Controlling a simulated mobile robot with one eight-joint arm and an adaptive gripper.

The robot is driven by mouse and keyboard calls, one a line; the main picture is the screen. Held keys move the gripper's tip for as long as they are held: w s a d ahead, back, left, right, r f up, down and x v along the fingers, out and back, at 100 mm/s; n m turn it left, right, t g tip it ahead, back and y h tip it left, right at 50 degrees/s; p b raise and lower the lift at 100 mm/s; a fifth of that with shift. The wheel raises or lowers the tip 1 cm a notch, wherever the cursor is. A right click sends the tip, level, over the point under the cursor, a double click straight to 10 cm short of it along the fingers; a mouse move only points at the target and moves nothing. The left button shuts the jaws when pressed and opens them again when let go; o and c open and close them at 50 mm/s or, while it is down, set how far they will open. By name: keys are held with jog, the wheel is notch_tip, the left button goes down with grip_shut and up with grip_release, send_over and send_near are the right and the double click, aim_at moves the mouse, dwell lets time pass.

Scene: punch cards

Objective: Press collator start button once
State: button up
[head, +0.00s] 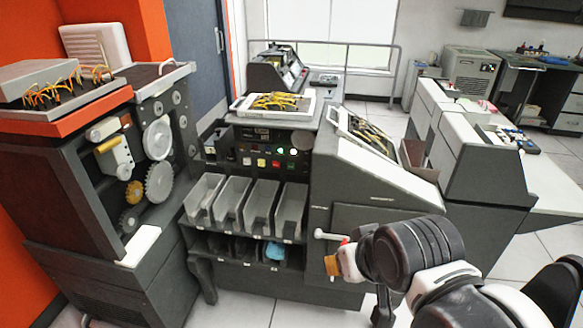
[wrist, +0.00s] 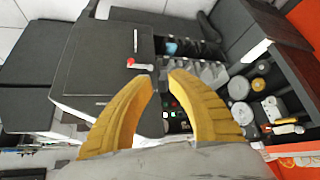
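The collator is the dark grey machine in the middle of the head view, with a control panel (head: 268,147) above its card pockets. My gripper (head: 331,265) is in front of the collator, below and right of the panel. In the wrist view its yellow fingers (wrist: 162,79) are empty with a narrow gap between the tips. The panel buttons (wrist: 172,115) show between the fingers, partly hidden.
Grey card pockets (head: 232,203) project below the panel. A white handle with a red part (head: 330,237) sticks out near my gripper. A geared machine (head: 140,165) stands at left. Trays with yellow wires (head: 275,103) lie on top. Floor shows in front.

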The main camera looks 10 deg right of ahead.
grip_shut()
dwell(1.0)
